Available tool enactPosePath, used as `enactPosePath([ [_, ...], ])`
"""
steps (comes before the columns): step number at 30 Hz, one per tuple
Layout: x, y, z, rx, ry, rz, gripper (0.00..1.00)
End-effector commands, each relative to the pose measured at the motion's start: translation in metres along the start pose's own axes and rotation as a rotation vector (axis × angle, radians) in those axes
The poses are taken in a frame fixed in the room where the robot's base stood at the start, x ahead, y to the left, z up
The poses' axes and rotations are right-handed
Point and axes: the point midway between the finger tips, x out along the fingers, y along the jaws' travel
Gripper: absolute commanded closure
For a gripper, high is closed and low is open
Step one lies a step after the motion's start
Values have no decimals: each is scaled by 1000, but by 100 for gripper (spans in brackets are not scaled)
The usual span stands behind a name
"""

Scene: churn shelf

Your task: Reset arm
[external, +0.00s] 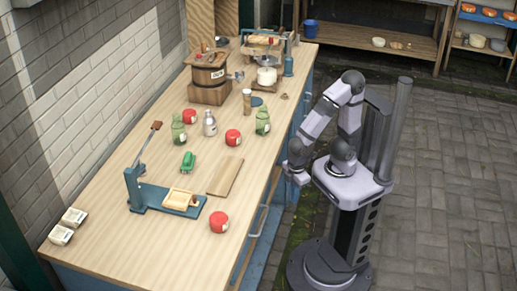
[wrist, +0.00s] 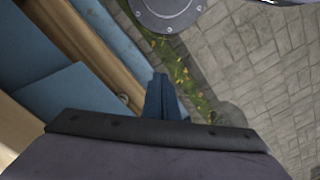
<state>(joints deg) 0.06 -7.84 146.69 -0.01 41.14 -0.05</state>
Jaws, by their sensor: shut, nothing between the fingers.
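My arm is folded close to its column beside the bench. My gripper (wrist: 160,80) shows in the wrist view as two blue fingers together, shut and empty, pointing down over the gap between the bench's blue front and the paving. In the external view my gripper (external: 297,178) hangs low at the bench's right edge, small and hard to make out. It appears apart from everything on the bench top.
The wooden bench top (external: 130,232) holds a wooden churn (external: 209,82), a blue lever press (external: 160,196), red-and-white jars, green bottles, a green object (external: 188,161) and a board (external: 225,177). Paving (external: 450,200) to the right is clear. Shelves stand at the back.

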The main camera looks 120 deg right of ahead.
Motion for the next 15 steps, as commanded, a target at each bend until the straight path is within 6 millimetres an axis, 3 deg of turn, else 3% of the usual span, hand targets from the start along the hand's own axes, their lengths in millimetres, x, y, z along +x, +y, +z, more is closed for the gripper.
enactPosePath([
  [1, -26, 0, 0, -1, 0, 0, 100],
  [3, -47, 0, 0, -2, 0, 0, 100],
  [9, -106, 0, 0, -3, 0, 1, 100],
  [15, -153, 0, 0, -4, 0, 1, 100],
])
